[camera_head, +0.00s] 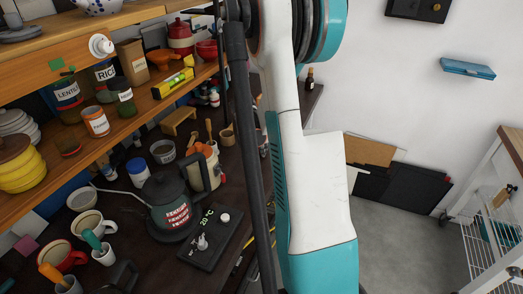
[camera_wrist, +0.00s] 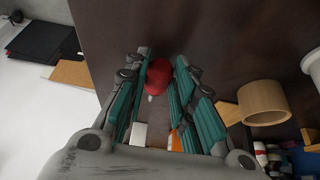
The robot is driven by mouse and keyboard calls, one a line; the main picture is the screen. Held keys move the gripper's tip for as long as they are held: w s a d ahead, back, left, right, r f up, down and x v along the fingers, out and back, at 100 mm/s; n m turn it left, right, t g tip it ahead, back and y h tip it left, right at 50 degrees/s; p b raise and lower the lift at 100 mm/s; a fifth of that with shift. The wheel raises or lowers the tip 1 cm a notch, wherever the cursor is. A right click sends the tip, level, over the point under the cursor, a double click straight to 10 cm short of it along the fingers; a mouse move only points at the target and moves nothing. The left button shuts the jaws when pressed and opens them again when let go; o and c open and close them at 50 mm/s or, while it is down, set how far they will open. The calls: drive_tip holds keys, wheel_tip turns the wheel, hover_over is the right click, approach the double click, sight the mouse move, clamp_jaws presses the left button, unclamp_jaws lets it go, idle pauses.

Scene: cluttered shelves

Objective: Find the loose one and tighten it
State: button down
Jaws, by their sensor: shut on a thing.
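In the wrist view, my gripper (camera_wrist: 159,80) has its teal-padded fingers on either side of a small rounded red object (camera_wrist: 158,75) with a pale tip, and is shut on it. Dark brown worktop lies behind it. The fingers hide part of the red object, and I cannot tell exactly what it is. In the head view my arm covers the gripper and this object. No thing can be seen to be loose.
A wooden cup (camera_wrist: 264,102) and small bottles (camera_wrist: 262,156) are right of my gripper in the wrist view. Jars crowd the wooden shelf (camera_head: 150,104); mugs (camera_head: 92,226) crowd the worktop. Dark panels (camera_head: 402,190) lean at the wall. Floor (camera_head: 410,245) at right is clear.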

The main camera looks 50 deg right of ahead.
drive_tip(key=shift+r, duration=0.15)
idle(0.3)
drive_tip(key=shift+r+p, duration=1.65)
drive_tip(key=shift+r, duration=0.8)
drive_tip(key=c, duration=2.2)
unclamp_jaws()
drive_tip(key=shift+c, duration=0.9)
